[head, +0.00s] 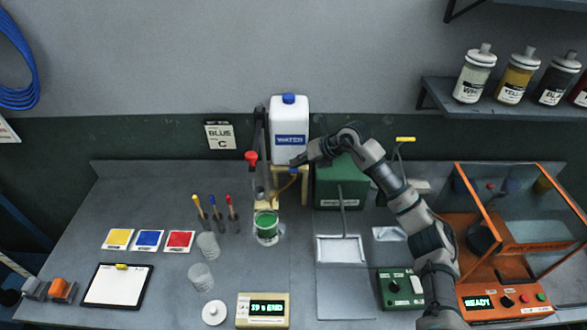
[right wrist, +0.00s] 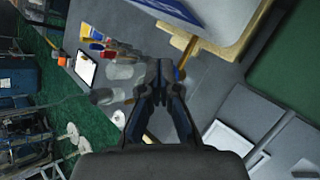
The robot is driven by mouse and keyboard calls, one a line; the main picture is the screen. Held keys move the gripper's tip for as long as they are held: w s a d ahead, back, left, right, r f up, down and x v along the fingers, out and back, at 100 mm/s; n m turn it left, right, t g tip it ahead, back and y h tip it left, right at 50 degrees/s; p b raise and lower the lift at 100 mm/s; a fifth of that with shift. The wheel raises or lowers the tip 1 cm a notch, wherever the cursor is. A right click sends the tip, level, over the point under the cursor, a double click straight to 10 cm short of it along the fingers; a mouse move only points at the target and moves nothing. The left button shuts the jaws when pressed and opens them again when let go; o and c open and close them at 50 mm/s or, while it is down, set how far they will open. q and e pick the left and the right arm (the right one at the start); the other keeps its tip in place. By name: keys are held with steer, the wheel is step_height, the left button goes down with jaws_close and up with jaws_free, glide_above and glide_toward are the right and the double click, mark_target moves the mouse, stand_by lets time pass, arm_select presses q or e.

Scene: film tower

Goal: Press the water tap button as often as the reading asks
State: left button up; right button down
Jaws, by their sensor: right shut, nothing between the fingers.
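The white water container (head: 290,135) with a blue cap stands on a wooden stand behind the bench middle. A thin brass-coloured tap pipe (head: 284,187) runs below its front; it also shows in the right wrist view (right wrist: 187,52). A small blue part, perhaps the button, shows beside my fingertips; contact cannot be told. My right gripper (head: 295,162) is shut and empty in front of the container's lower edge; its fingers also show in the right wrist view (right wrist: 160,72).
A red-knobbed post (head: 252,157) stands just left of the container. Brushes (head: 214,210) and clear cups (head: 208,245) are left of the can. A green box (head: 340,185) and an orange machine (head: 505,235) stand right. A wall card (head: 220,136) reads "BLUE C".

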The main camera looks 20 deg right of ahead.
steer(key=shift+d+f, duration=0.1)
steer(key=shift+f, duration=0.35)
steer(key=shift+r, duration=0.1)
stand_by(0.4)
steer(key=shift+a+r+p, duration=0.25)
steer(key=shift+r+p, duration=0.15)
steer(key=shift+r, duration=0.15)
steer(key=shift+a+r+p, duration=0.2)
steer(key=shift+r+p, duration=0.15)
steer(key=shift+r, duration=0.15)
step_height(320, 180, up, 5)
steer(key=p, duration=0.4)
steer(key=shift+f, duration=0.1)
stand_by(1.4)
